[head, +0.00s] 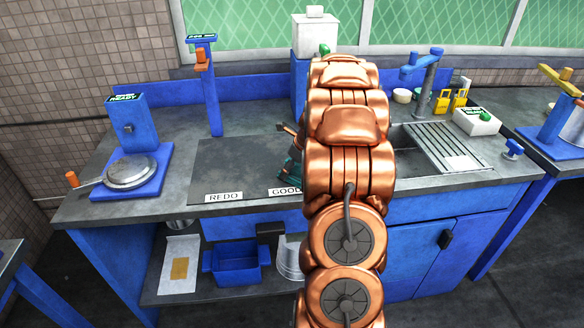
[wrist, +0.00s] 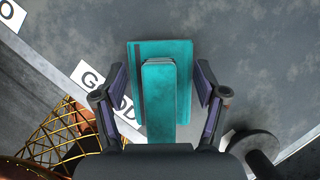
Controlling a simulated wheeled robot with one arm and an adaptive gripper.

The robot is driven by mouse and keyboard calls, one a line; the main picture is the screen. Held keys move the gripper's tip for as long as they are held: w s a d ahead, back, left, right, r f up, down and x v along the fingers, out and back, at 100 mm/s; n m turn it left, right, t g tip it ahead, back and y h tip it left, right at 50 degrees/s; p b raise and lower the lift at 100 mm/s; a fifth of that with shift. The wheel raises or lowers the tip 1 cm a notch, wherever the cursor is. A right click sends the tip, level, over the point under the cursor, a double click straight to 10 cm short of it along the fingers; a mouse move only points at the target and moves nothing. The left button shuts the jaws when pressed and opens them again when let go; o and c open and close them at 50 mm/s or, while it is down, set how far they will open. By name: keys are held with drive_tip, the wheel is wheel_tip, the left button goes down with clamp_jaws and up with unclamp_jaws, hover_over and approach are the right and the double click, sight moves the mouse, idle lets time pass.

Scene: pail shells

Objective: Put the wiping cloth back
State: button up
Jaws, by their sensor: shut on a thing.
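The wiping cloth (wrist: 134,108) is a teal folded piece with a dark stripe on its left side. In the wrist view it lies at the dark mat by the "GOOD" label, with a narrow raised teal part in its middle. In the head view only a little teal (head: 290,168) shows beside my copper arm, which hides most of the gripper. I cannot tell whether the cloth touches the mat.
The dark mat (head: 225,165) bears "REDO" and "GOOD" labels at its front edge. A pan (head: 130,172) sits on a blue stand at left. A sink with a ribbed drainboard (head: 440,148) is at right. A blue bin (head: 236,265) stands on the lower shelf.

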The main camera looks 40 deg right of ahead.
drive_tip(key=o, duration=1.1)
drive_tip(key=shift+f, duration=0.1)
